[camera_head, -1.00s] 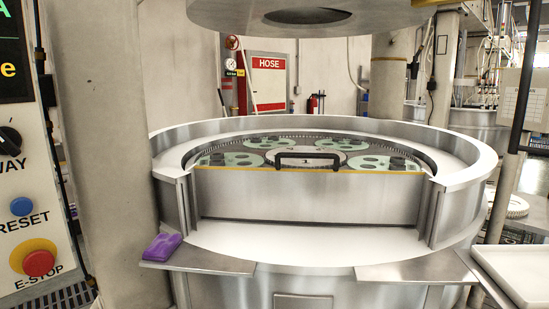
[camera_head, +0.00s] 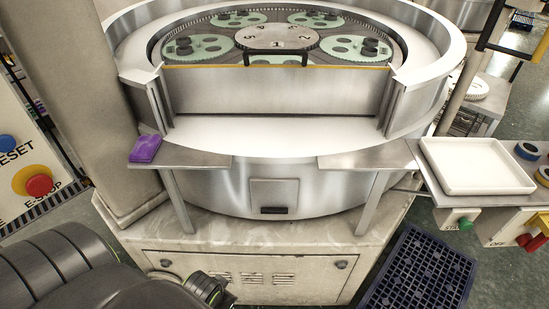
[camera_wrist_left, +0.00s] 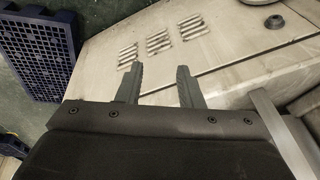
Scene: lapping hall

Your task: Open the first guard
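The guard (camera_head: 275,92) is a flat steel panel with a yellow top edge, across the front opening of the round lapping machine (camera_head: 435,68). It stands upright between two side posts. A black bar handle (camera_head: 277,53) shows at the middle of its top edge. Part of my left arm shows at the lower left of the head view, below the guard. In the left wrist view, my left gripper (camera_wrist_left: 159,67) has its two fingers apart with nothing between them. It is over the machine's pale vented base, away from the handle. My right gripper is in neither view.
A purple block (camera_head: 145,149) lies on the left metal ledge (camera_head: 200,162). A white tray (camera_head: 474,166) sits on the right side table. A dark blue plastic pallet (camera_head: 418,270) lies on the floor at right. A control panel with an E-stop (camera_head: 38,185) stands at left.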

